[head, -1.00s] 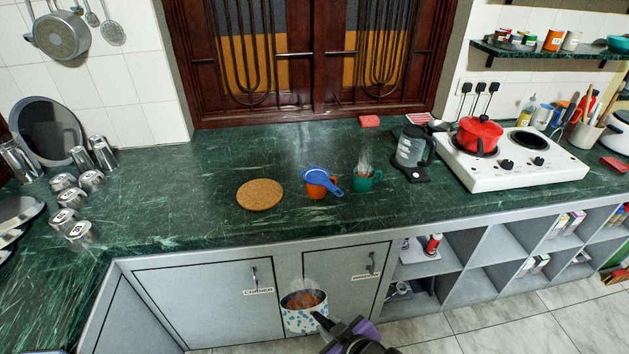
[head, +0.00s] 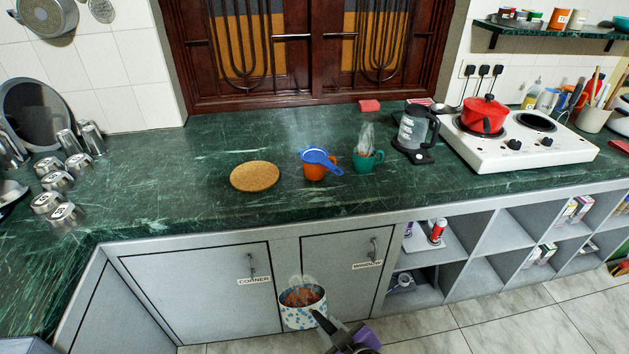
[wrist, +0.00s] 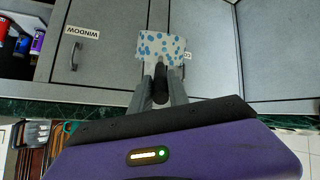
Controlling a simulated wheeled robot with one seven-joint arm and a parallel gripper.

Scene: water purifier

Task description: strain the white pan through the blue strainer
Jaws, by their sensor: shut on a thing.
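The white pan (head: 302,316) has blue spots and holds steaming brown-orange contents. My gripper (head: 331,331) is shut on the pan's dark handle and holds the pan in front of the cabinet doors, below the counter top. The wrist view shows the pan (wrist: 160,47) beyond the fingers, with the dark handle between them (wrist: 160,88). The blue strainer (head: 317,156) rests on top of an orange cup (head: 314,172) on the counter, its handle pointing right. My gripper is well below and in front of the strainer. The inside of the strainer is too small to make out.
A steaming green cup (head: 366,161) stands right of the orange cup. A cork mat (head: 255,176) lies to the left. A kettle (head: 413,135) and a stove (head: 560,150) with a red pot (head: 483,115) are further right. The counter edge runs between pan and cups.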

